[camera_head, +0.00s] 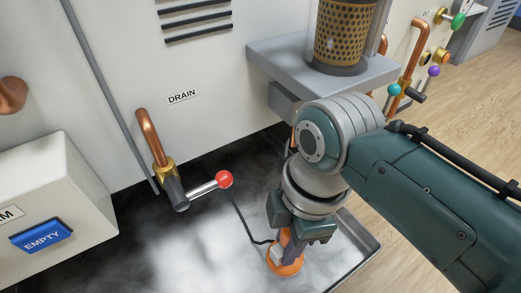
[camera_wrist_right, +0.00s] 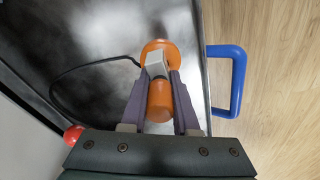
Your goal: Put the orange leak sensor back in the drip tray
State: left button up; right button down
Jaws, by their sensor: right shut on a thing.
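The orange leak sensor (camera_head: 285,262) has a round orange base, a grey middle and a black cable. My right gripper (camera_head: 289,236) is shut on it, over the dark metal drip tray (camera_head: 145,245). In the right wrist view the sensor (camera_wrist_right: 160,95) lies between the two fingers of the gripper (camera_wrist_right: 158,80), base away from the palm. It shows inside the tray's outline; I cannot tell whether its base touches the tray floor. My left gripper is not in view.
A red-knobbed drain valve lever (camera_head: 207,187) sticks out over the tray. A blue handle (camera_wrist_right: 228,80) is on the tray's side. A white box with a blue EMPTY button (camera_head: 41,236) stands at left. Wood floor lies to the right.

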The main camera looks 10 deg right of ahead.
notch_tip(320, 180, down, 3)
jog(key=shift+w+f+b, duration=0.1)
jog(key=shift+f+b, duration=0.1)
jog(key=shift+b, duration=0.6)
jog(key=shift+f+b, duration=2.05)
jog(key=shift+f, duration=0.3)
jog(key=c, duration=0.7)
grip_release()
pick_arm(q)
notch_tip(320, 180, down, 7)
pick_arm(e)
jog(key=shift+o, duration=0.2)
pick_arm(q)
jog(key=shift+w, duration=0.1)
